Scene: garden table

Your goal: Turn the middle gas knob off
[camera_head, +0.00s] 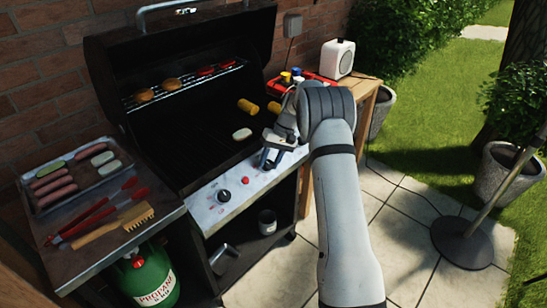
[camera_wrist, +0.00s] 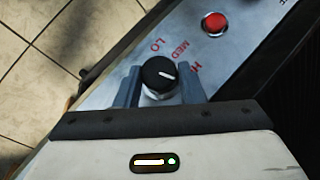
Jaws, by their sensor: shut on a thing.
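The grill's front control panel (camera_head: 213,215) is a sloping silver strip. A black knob (camera_head: 224,195) and a red button (camera_head: 245,180) show on it left of my gripper (camera_head: 269,158). In the wrist view, my gripper (camera_wrist: 160,88) has its two blue-grey fingers on either side of another black knob (camera_wrist: 157,72) and is shut on it. Its white pointer mark slants right and slightly down, roughly towards the HI side. LO, MED and HI are printed around it, and the red button (camera_wrist: 215,24) is to the upper right. My gripper and arm hide the panel's right part in the head view.
A green propane tank (camera_head: 147,275) stands below. A red tray and white radio (camera_head: 338,58) sit at right.

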